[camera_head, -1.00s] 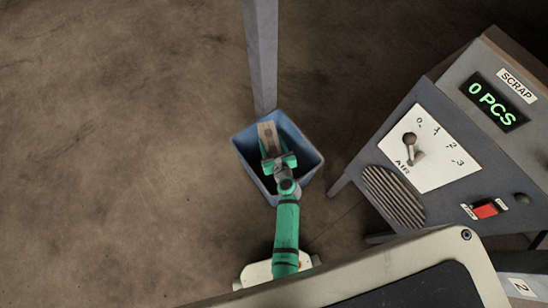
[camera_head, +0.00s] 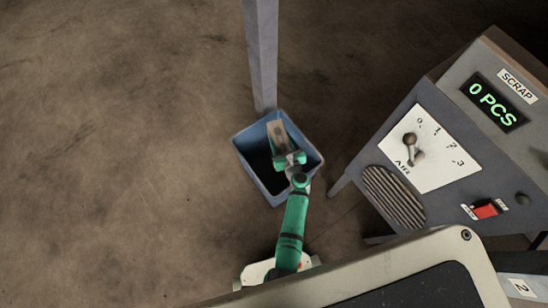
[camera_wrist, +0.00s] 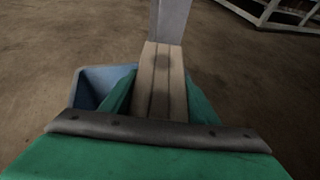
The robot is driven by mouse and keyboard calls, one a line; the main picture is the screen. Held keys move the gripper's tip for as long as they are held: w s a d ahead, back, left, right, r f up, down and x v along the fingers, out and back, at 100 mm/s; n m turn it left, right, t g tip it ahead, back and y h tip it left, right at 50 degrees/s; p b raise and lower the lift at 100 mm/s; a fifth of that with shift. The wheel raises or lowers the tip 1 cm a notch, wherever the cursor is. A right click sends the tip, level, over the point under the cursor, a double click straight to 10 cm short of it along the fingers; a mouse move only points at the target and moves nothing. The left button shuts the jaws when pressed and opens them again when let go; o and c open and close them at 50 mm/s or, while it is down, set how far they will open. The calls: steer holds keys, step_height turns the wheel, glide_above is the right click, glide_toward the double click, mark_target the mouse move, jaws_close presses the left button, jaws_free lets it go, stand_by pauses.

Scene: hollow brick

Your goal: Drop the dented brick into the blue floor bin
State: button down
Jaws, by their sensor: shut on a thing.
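The brick (camera_head: 277,131) is pale grey-brown and shows long grooves in the wrist view (camera_wrist: 160,75). My green gripper (camera_head: 281,152) is shut on it, with a finger on each side in the wrist view. In the head view the brick and gripper are over the blue floor bin (camera_head: 250,171), toward its far side. The bin's rim also shows at the left in the wrist view (camera_wrist: 92,88). The bin's inside is dark, and what lies in it cannot be told. No dent can be made out on the brick.
A grey post (camera_head: 262,60) stands just behind the bin. A grey machine (camera_head: 395,165) with an air dial and a scrap display reading 0 PCS stands close at the right. The floor at the left (camera_head: 110,150) is clear.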

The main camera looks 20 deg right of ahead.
steer(key=shift+w+f, duration=0.1)
steer(key=shift+f, duration=0.1)
steer(key=c, duration=0.6)
jaws_free()
steer(key=shift+f, duration=0.2)
steer(key=v, duration=1.1)
steer(key=shift+d+r, duration=0.1)
steer(key=shift+r, duration=0.05)
